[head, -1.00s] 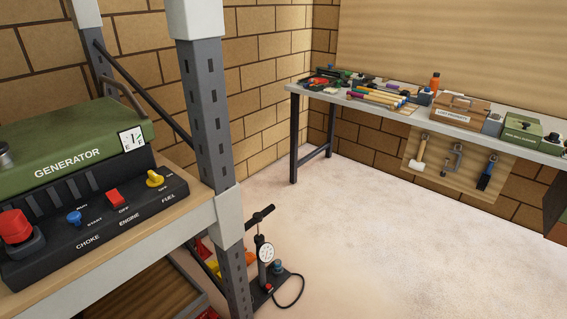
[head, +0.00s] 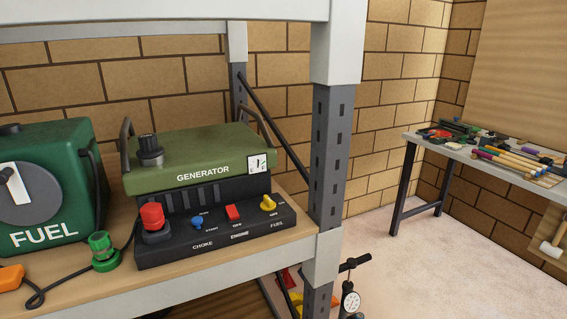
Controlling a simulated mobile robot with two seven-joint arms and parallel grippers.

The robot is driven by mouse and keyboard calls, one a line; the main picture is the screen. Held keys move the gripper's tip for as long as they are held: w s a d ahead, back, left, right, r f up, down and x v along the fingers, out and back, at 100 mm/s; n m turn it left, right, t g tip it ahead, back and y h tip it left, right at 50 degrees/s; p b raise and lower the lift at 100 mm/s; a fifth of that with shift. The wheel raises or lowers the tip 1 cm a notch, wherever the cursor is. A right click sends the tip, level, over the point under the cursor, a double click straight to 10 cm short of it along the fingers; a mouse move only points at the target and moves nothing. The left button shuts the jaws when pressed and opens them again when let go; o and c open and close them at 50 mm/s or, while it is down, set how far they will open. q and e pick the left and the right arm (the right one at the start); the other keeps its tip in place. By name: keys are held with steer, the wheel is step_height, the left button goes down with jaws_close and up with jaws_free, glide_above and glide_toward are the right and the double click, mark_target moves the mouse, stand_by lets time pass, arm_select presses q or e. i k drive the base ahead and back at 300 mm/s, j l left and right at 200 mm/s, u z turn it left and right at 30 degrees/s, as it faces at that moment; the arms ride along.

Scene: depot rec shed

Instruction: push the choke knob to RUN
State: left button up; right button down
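The generator (head: 190,172) stands on a wooden shelf in the head view, with a green top and a black front panel. The blue choke knob (head: 197,222) sits on the panel above the word CHOKE, with START printed to its right. The RUN marking is too small to read now. Right of the knob are a red engine switch (head: 233,212) and a yellow fuel knob (head: 268,203). A large red knob (head: 153,216) is at the panel's left end. Neither of my grippers is in view.
A green fuel can (head: 45,185) and a green hose fitting (head: 102,252) stand left of the generator. A grey shelf post (head: 327,160) rises at its right front. A pump (head: 350,300) is on the floor, and a workbench (head: 420,140) stands at right.

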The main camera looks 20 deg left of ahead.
mark_target(196, 221)
steer(key=u, duration=1.35)
